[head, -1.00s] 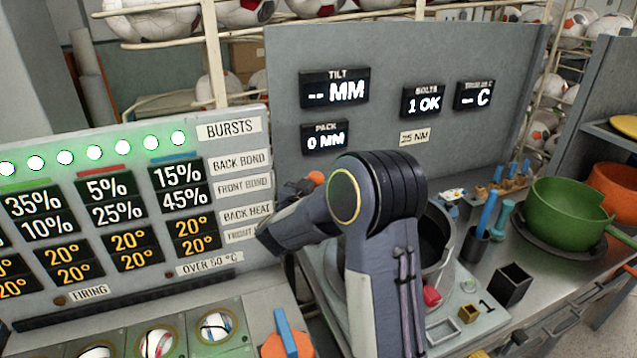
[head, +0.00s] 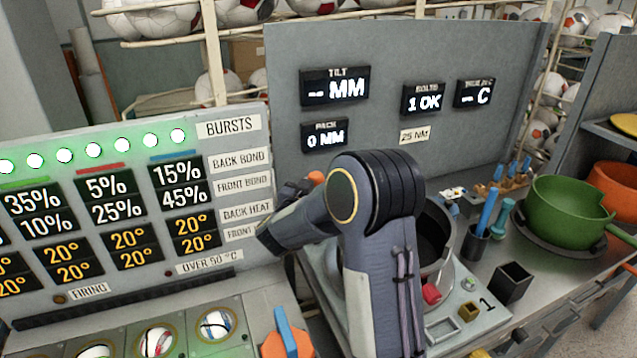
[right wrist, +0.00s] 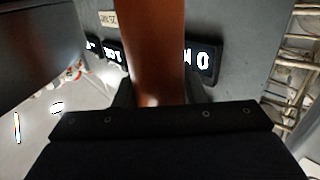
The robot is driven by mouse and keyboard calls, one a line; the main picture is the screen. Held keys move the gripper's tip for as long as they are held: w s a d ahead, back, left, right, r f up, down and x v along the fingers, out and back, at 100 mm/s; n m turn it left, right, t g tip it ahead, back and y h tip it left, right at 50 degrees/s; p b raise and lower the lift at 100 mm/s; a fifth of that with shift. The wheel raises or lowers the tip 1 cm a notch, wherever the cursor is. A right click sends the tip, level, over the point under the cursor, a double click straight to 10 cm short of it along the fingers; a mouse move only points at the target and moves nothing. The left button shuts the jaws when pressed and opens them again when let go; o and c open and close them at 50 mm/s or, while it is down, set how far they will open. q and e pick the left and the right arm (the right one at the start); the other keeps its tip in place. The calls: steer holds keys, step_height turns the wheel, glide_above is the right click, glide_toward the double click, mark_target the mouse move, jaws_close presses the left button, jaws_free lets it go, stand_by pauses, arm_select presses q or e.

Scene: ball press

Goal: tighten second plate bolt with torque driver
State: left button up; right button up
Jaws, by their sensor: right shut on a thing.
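My right gripper (right wrist: 160,98) is shut on a brown-orange cylindrical handle (right wrist: 155,45), which fills the middle of the right wrist view. I take this for the torque driver. In the head view an orange end (head: 316,177) shows just above my bent right arm. The driver's tip and the bolts are hidden. The bolts display (head: 424,99) reads "1 OK", and a label (head: 415,135) below it reads "25 NM". My arm covers much of the grey press (head: 440,225), and I cannot make out the plate. My left gripper is not in view.
A control panel (head: 235,160) stands at left. A tall grey display board (head: 470,50) stands behind the press. At right are a black square cup (head: 512,283), a cup with a blue-handled tool (head: 487,212), a green bowl (head: 568,210) and an orange bowl (head: 617,188).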

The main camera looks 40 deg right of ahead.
steer(key=shift+r, duration=0.15)
steer(key=shift+r+p, duration=3)
steer(key=shift+r, duration=0.4)
